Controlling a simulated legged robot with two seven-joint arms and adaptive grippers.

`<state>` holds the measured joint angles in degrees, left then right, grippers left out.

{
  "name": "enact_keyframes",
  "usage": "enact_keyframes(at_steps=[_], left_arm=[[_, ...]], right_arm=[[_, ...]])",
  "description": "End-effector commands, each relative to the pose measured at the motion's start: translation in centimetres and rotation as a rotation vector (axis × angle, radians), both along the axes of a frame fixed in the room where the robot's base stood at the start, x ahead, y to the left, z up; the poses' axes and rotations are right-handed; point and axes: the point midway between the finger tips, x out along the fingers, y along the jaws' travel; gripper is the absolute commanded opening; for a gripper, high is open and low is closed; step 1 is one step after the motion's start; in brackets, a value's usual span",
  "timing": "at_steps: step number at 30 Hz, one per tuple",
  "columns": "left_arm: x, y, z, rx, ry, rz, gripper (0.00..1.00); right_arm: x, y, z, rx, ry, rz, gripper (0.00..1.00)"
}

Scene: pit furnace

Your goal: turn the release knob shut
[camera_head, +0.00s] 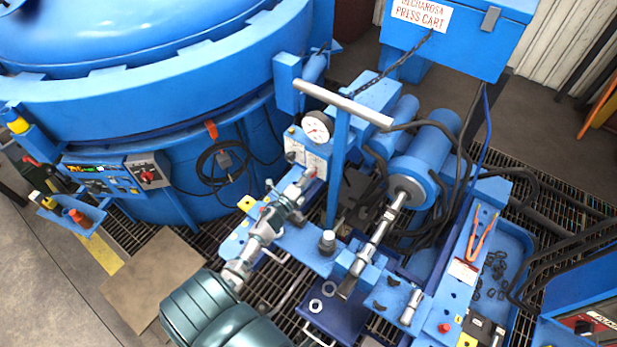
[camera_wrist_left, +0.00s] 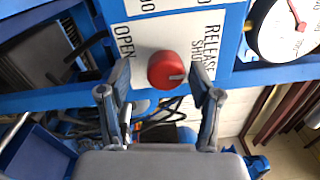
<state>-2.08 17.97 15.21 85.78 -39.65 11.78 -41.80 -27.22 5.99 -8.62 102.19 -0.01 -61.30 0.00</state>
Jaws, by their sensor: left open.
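The red round release knob (camera_wrist_left: 164,71) sits on a white plate in the left wrist view, with "OPEN" lettered to its left and "RELEASE SHUT", partly covered, to its right. A short pale mark shows on the right part of its face. My left gripper (camera_wrist_left: 160,74) is open, with one finger on each side of the knob. I cannot tell whether the fingers touch it. In the head view my left gripper (camera_head: 304,182) reaches up to the white plate (camera_head: 302,153), and the knob is mostly hidden there. My right gripper is not in view.
A round gauge (camera_head: 317,126) is just above the plate. A blue post with a grey crossbar (camera_head: 343,104) stands close to the right. A blue cylinder (camera_head: 411,178), hoses and a tool tray (camera_head: 513,262) lie further right. The big blue furnace (camera_head: 150,100) fills the upper left.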

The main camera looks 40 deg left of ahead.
Motion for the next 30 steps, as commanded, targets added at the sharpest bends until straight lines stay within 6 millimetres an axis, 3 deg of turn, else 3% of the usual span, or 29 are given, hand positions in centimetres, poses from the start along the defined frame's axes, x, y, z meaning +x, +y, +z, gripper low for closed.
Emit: enact_keyframes(at_steps=[5,15,21,30], left_arm=[[-0.9,0.0,0.0,-0.001,0.0,0.001,0.64],[-8.0,-0.7,-0.5,-0.003,0.003,0.002,0.64],[-11.0,-1.1,-0.6,-0.002,0.004,0.001,0.64],[-11.8,-1.1,-0.6,-0.001,0.003,0.0,0.64]], right_arm=[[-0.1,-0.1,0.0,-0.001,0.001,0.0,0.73],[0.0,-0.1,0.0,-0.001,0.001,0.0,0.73],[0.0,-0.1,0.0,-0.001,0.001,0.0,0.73],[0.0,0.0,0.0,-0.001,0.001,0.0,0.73]])
